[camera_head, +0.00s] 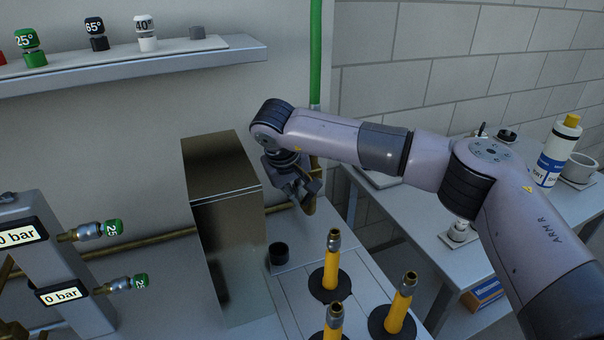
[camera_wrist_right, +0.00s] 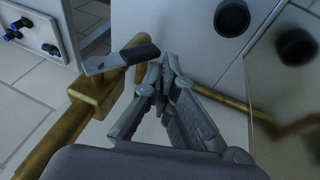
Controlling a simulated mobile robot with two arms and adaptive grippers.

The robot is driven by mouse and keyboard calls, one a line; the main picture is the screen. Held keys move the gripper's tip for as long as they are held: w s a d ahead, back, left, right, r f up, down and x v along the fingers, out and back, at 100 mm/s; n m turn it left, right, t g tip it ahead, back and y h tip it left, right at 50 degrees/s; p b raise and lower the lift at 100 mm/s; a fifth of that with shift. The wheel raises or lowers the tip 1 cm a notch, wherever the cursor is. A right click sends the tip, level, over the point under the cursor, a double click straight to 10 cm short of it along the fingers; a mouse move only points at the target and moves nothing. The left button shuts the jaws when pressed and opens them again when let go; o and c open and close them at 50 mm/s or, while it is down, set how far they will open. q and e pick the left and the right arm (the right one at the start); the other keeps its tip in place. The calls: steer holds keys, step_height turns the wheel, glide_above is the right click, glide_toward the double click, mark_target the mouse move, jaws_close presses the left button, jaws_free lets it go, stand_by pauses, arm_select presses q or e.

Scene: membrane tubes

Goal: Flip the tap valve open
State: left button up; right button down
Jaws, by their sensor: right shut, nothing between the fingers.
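The tap is a brass valve body (camera_wrist_right: 97,90) on a brass pipe, at the left in the right wrist view. Its flat metal lever has a dark grip (camera_wrist_right: 137,54) and points right, lying across the top of the body. My right gripper (camera_wrist_right: 160,72) is shut and empty, with its fingertips close beside the lever's grip end; I cannot tell if they touch. In the head view my right gripper (camera_head: 308,194) reaches down by the wall, right of the metal box, and largely hides the tap. My left gripper is in neither view.
A tall metal box (camera_head: 228,230) stands left of my gripper. Yellow tubes (camera_head: 331,268) on black bases stand in front. A green pipe (camera_head: 315,60) runs up the wall. A side table (camera_head: 395,205) with bottles is at the right.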

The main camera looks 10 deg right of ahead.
steer(key=shift+d+f+b, duration=0.25)
steer(key=shift+f+b, duration=0.05)
steer(key=shift+f, duration=0.3)
steer(key=shift+d+f, duration=0.1)
steer(key=shift+f, duration=0.05)
stand_by(1.3)
steer(key=shift+r+p, duration=0.45)
steer(key=shift+r, duration=0.4)
steer(key=shift+r, duration=0.1)
steer(key=v, duration=1.1)
steer(key=shift+r, duration=0.4)
steer(key=shift+s, duration=0.1)
